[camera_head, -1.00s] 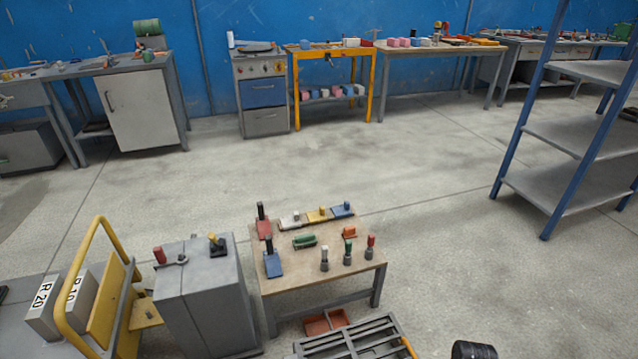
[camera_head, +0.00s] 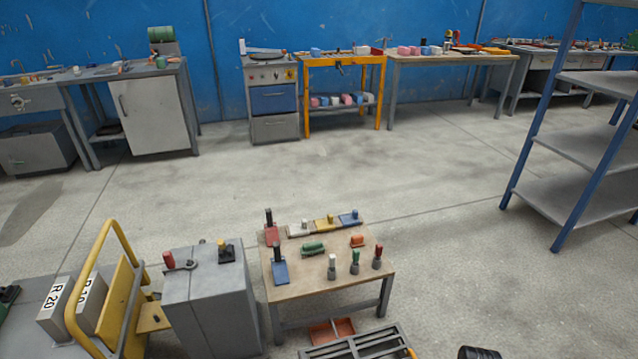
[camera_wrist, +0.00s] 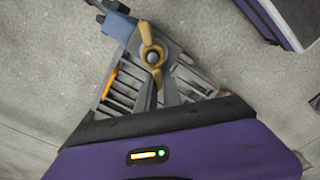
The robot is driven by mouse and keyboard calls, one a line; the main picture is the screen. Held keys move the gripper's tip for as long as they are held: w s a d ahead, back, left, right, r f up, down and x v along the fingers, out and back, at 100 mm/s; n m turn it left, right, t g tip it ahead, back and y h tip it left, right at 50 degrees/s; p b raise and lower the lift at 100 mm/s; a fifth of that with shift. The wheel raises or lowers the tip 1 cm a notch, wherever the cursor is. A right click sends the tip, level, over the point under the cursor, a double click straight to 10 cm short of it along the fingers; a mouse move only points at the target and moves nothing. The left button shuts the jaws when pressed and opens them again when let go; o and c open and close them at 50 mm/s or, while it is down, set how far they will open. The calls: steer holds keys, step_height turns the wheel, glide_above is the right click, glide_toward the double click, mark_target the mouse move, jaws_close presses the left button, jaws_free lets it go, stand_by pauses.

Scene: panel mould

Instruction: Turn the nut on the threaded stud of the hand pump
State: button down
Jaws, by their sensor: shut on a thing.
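In the wrist view, a brass-coloured wing nut (camera_wrist: 148,33) sits around a dark round stud end (camera_wrist: 153,57). My gripper (camera_wrist: 155,84) reaches up from the bottom of the picture, and its grey fingers come together at the nut's lower wing. It is shut on the nut. The fingers partly hide the lower wing and what lies below it. A blue part (camera_wrist: 116,23) lies just up and left of the nut; I cannot tell if it belongs to the hand pump. In the head view, I cannot make out my gripper, the nut or the pump.
A grey slatted rack (camera_head: 352,343) stands at the bottom of the head view, by a red tray (camera_head: 331,331). Behind it is a low table (camera_head: 310,291) with handled blocks. A grey cabinet (camera_head: 210,305) and yellow-framed cart (camera_head: 119,309) stand left. Open floor (camera_head: 300,175) lies beyond.

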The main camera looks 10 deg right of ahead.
steer(key=shift+w+d+m, duration=0.1)
steer(key=shift+d+m, duration=0.05)
steer(key=shift+m, duration=0.35)
steer(key=m, duration=0.2)
steer(key=d+m, duration=0.1)
steer(key=shift+w, duration=0.3)
steer(key=shift+m, duration=0.3)
steer(key=shift+w+d+m, duration=0.1)
steer(key=shift+d+m, duration=0.15)
steer(key=shift+m, duration=0.55)
steer(key=shift+w+d+m, duration=0.1)
steer(key=shift+d+m, duration=0.15)
steer(key=shift+m, duration=0.55)
steer(key=shift+d+m+p, duration=0.2)
steer(key=shift+d+m, duration=0.1)
steer(key=shift+m, duration=0.55)
steer(key=shift+d+m+p, duration=0.2)
steer(key=shift+d+m, duration=0.05)
steer(key=shift+m, duration=0.6)
